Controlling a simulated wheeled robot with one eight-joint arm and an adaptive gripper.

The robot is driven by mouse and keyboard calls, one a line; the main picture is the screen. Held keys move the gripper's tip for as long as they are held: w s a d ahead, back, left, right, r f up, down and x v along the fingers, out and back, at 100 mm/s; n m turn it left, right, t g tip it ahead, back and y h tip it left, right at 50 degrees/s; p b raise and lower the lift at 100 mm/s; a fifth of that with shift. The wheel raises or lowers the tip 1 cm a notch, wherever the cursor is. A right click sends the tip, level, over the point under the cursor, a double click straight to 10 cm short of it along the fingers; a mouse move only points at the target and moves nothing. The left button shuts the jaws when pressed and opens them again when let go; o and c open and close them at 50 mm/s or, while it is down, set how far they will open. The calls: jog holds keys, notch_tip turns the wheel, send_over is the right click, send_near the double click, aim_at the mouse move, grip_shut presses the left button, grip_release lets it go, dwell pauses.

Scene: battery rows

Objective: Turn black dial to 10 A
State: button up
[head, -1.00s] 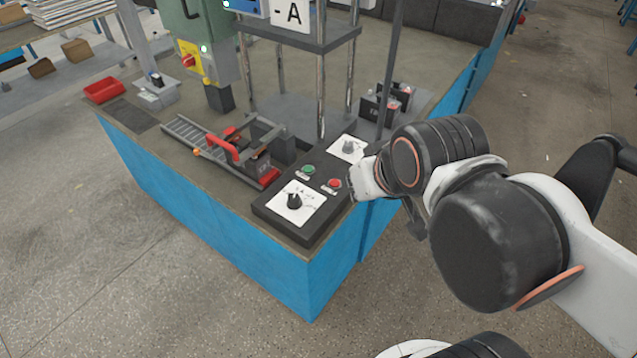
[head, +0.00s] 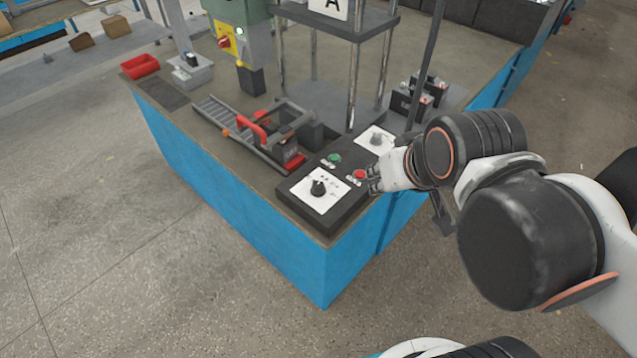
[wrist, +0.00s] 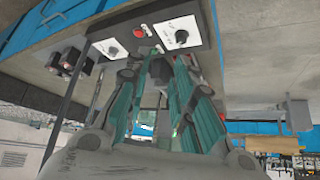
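The black dial (head: 317,187) stands on a white square plate at the near-left part of the dark control panel (head: 313,222). The black dial also shows in the wrist view (wrist: 181,36), beyond the fingertips and a little to the right. Its scale marks are too small to read. My gripper (head: 371,181) is at the right edge of the panel, close to the red button (head: 360,174) and apart from the dial. In the wrist view, its two teal-lined fingers (wrist: 164,55) are spread with an empty gap between them.
A green button (head: 334,158) and a grey dial on a second white plate (head: 376,139) share the panel. A post (head: 432,70) rises at the right, near black batteries (head: 408,103). Open floor lies in front of the blue bench.

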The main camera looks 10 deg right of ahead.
jog(key=o, duration=0.4)
jog(key=shift+g, duration=0.9)
jog(key=w, duration=0.2)
jog(key=w+a+r+p, duration=0.1)
jog(key=w, duration=0.1)
jog(key=w+r+p, duration=0.1)
jog(key=w, duration=0.1)
jog(key=shift+w+a, duration=0.25)
jog(key=shift+w, duration=0.05)
jog(key=shift+c, duration=0.2)
jog(key=g+p, duration=0.5)
send_over(318, 185)
notch_tip(318, 185, down, 12)
notch_tip(318, 185, down, 14)
jog(key=b, duration=0.4)
jog(key=c, duration=1.1)
